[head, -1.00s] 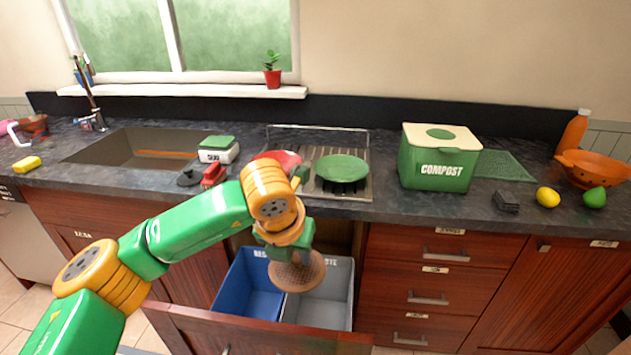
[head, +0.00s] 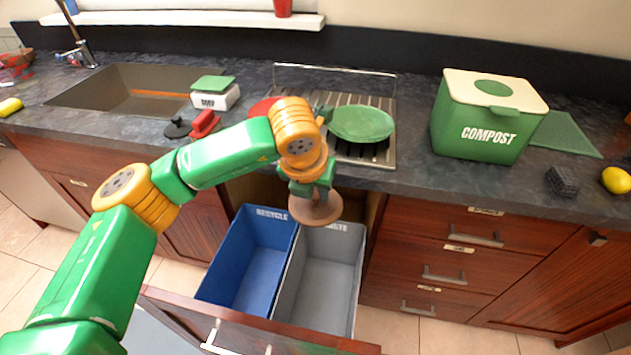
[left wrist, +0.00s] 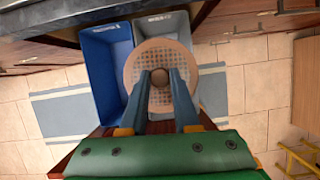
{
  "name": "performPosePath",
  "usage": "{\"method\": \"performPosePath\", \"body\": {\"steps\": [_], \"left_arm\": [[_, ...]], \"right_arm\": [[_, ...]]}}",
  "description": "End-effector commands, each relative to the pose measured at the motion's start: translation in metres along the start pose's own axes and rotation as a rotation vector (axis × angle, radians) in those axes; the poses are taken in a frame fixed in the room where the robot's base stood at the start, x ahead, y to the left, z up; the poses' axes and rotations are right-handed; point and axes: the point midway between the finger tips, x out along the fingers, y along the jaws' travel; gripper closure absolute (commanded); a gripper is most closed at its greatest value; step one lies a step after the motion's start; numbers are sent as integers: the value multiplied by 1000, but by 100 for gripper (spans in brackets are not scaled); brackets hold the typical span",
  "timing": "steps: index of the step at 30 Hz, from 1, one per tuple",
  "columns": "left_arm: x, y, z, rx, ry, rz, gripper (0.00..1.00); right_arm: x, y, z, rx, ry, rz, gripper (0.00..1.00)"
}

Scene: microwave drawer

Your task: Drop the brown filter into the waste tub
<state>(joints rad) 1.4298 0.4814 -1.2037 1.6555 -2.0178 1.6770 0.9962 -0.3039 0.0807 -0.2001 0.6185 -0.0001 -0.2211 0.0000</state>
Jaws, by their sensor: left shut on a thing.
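My left gripper (head: 312,188) is shut on the brown filter (head: 318,212), a round disc with a knob. In the left wrist view, the two fingers (left wrist: 160,82) pinch the knob, and the perforated disc (left wrist: 136,68) spreads around it. The grey waste tub (head: 322,285) stands in the pulled-out drawer, and its label is partly hidden by the filter. In the head view, the filter shows over the tub's back end. In the left wrist view, it covers much of the grey tub (left wrist: 177,22). My right gripper is not in view.
The blue recycle tub (head: 250,265) stands directly left of the waste tub. The drawer front (head: 255,330) runs before both. The counter edge lies behind the gripper, with a green plate (head: 362,123) on the rack and a compost bin (head: 487,118) farther right.

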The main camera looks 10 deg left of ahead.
Motion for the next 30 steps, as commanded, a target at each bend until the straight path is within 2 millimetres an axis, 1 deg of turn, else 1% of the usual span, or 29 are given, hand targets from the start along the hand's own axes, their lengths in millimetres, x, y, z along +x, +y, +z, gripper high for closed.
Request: {"method": "performPosePath", "body": {"steps": [1, 2, 8, 9, 12, 20, 22, 23, 27, 30], "left_arm": [[6, 0, -2, 0, 0, 0, 100], [7, 0, -3, 0, 0, -1, 100], [5, 0, -2, 0, -1, -1, 100], [5, 0, -2, 0, -1, -1, 60], [5, 0, -2, 0, -1, -1, 35], [5, 0, -2, 0, -1, 0, 35], [1, 0, -2, -1, -3, -1, 35], [-3, 0, -2, -2, -5, -2, 35], [-34, 0, -2, 0, -7, -2, 35], [-52, 0, -2, -1, -5, -1, 35]], "right_arm": [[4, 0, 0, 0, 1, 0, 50], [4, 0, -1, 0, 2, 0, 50], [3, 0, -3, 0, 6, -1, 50], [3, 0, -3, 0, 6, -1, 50], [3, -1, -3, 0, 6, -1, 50], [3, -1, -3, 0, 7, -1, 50], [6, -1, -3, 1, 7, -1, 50], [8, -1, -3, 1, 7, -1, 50], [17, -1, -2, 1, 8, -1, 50], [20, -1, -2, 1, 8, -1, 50]]}}
